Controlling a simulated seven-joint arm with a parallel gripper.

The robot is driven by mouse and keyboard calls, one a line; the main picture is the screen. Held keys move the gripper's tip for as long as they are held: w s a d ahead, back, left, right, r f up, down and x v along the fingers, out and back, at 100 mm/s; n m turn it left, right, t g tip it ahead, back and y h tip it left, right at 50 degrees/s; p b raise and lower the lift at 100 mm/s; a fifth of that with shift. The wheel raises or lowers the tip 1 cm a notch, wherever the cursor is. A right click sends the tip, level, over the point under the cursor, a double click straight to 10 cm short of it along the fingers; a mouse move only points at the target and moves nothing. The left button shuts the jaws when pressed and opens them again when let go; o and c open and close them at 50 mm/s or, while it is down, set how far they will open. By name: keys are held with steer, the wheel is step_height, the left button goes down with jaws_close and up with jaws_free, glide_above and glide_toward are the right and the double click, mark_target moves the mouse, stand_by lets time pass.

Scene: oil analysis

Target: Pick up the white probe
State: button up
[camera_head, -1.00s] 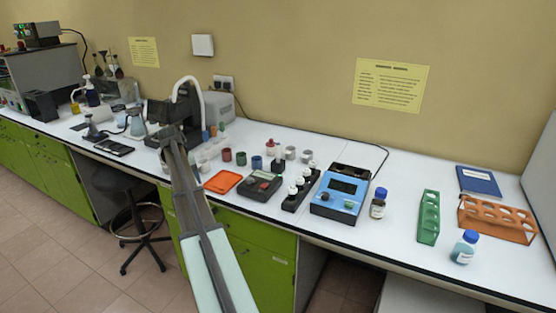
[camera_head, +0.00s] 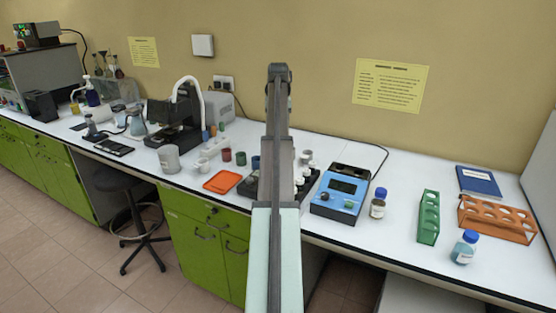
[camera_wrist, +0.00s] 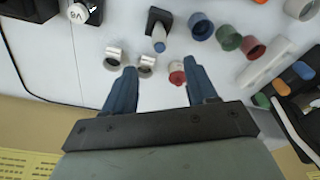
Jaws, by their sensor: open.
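In the wrist view a pale, white-sided cylinder with a blue-grey end (camera_wrist: 159,38) sits at a black holder (camera_wrist: 158,17). It looks like the white probe, though I cannot be sure. My gripper (camera_wrist: 160,68) is open and empty, its two blue fingers apart. The cylinder shows beyond the fingertips, between their lines, and is not touched. In the head view my own arm hides this spot and my fingers.
Two whitish ring-shaped cups (camera_wrist: 146,65) and a red-capped piece (camera_wrist: 177,73) lie near the fingertips. Blue (camera_wrist: 201,26) and green (camera_wrist: 228,38) cups stand to the right. A blue meter (camera_head: 339,193) and an orange tray (camera_head: 222,182) flank my arm.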

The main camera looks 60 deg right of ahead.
steer(key=f, duration=0.4)
steer(key=d+f, duration=0.1)
steer(key=f, duration=0.4)
steer(key=w+d+f, duration=0.1)
steer(key=f, duration=0.3)
steer(key=shift+f, duration=0.3)
steer(key=shift+c, duration=0.3)
jaws_close()
